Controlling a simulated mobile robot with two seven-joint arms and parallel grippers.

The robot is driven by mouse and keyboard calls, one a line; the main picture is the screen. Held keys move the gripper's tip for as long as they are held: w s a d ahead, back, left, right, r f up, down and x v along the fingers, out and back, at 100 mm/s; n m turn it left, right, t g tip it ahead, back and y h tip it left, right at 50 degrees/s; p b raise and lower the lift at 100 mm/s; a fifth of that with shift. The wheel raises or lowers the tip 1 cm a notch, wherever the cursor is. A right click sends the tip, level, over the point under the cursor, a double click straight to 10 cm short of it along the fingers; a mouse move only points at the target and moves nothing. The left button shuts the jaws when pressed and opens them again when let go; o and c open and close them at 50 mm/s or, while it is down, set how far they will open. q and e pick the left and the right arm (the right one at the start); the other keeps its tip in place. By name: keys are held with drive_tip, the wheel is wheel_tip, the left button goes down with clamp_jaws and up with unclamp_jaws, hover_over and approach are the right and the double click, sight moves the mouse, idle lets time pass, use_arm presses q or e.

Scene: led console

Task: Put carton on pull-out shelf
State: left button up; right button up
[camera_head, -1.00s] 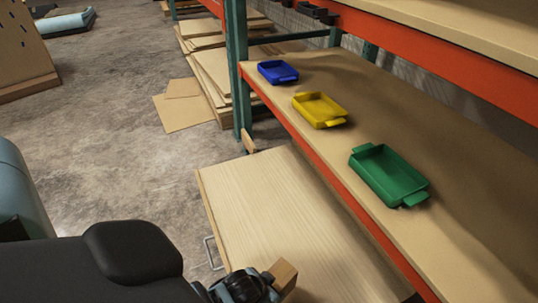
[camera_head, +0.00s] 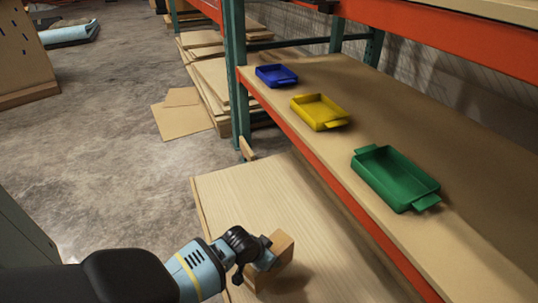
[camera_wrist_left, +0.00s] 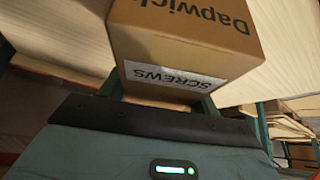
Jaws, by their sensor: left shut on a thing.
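A small brown carton (camera_head: 273,268) is over the light wood pull-out shelf (camera_head: 250,205), near its front left part. My left gripper (camera_head: 258,262) is shut on the carton from the left. I cannot tell whether the carton's underside touches the shelf. In the left wrist view the carton (camera_wrist_left: 185,45) fills the upper middle, with "Dapwich" print and a "SCREWS" label. The left gripper's fingers (camera_wrist_left: 165,100) are partly hidden there. My right gripper is not in view.
Above the pull-out shelf, an orange-edged rack shelf (camera_head: 470,240) holds a blue tray (camera_head: 276,76), a yellow tray (camera_head: 320,112) and a green tray (camera_head: 396,178). A teal post (camera_head: 235,80) stands behind the pull-out shelf. Most of its visible board is clear.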

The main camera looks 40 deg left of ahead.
use_arm(q)
drive_tip(key=shift+w+r, duration=0.15)
drive_tip(key=shift+w+a+f+b, duration=0.15)
drive_tip(key=shift+f+b, duration=0.35)
drive_tip(key=shift+f, duration=0.1)
drive_tip(key=shift+w+a+f+b, duration=0.2)
drive_tip(key=shift+f+b, duration=0.25)
drive_tip(key=shift+f, duration=0.2)
drive_tip(key=shift+w+a+f+b, duration=0.1)
drive_tip(key=shift+a+f+b, duration=0.05)
drive_tip(key=shift+f+b, duration=0.4)
drive_tip(key=shift+f, duration=0.15)
drive_tip(key=o, duration=1.7)
drive_tip(key=shift+s+f, duration=0.1)
